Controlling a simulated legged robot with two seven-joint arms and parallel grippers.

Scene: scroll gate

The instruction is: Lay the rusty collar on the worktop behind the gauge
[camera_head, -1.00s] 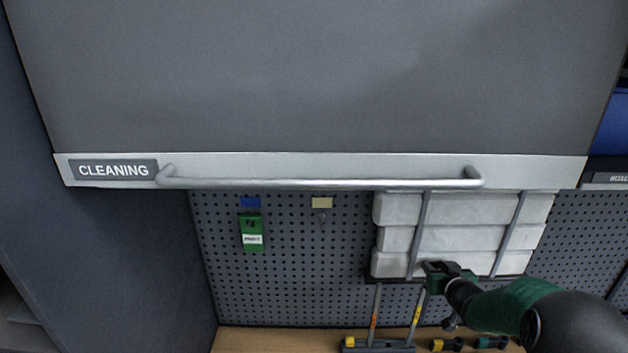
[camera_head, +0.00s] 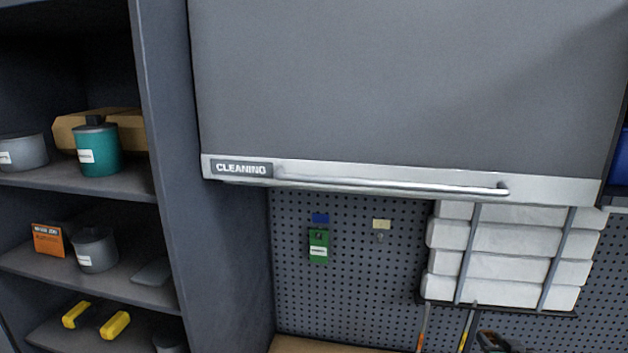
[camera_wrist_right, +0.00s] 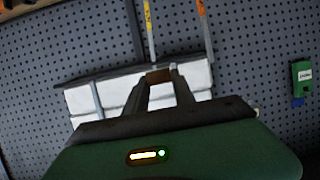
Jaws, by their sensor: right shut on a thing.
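My right gripper (camera_head: 497,343) shows only in part at the bottom edge of the head view, below the white packs. In the right wrist view its two fingers (camera_wrist_right: 158,80) are shut on a small rust-brown piece, the rusty collar (camera_wrist_right: 158,75), of which little shows between the tips. A strip of the wooden worktop (camera_head: 318,346) shows at the bottom of the head view. I cannot make out the gauge in any view. My left gripper is not in view.
A grey cabinet (camera_head: 400,90) labelled CLEANING, with a long bar handle (camera_head: 400,187), hangs over the pegboard (camera_head: 380,280). White packs (camera_head: 510,262) sit in a rack on it. A green tag (camera_head: 318,246) hangs there. Shelves (camera_head: 75,180) with pots stand at left.

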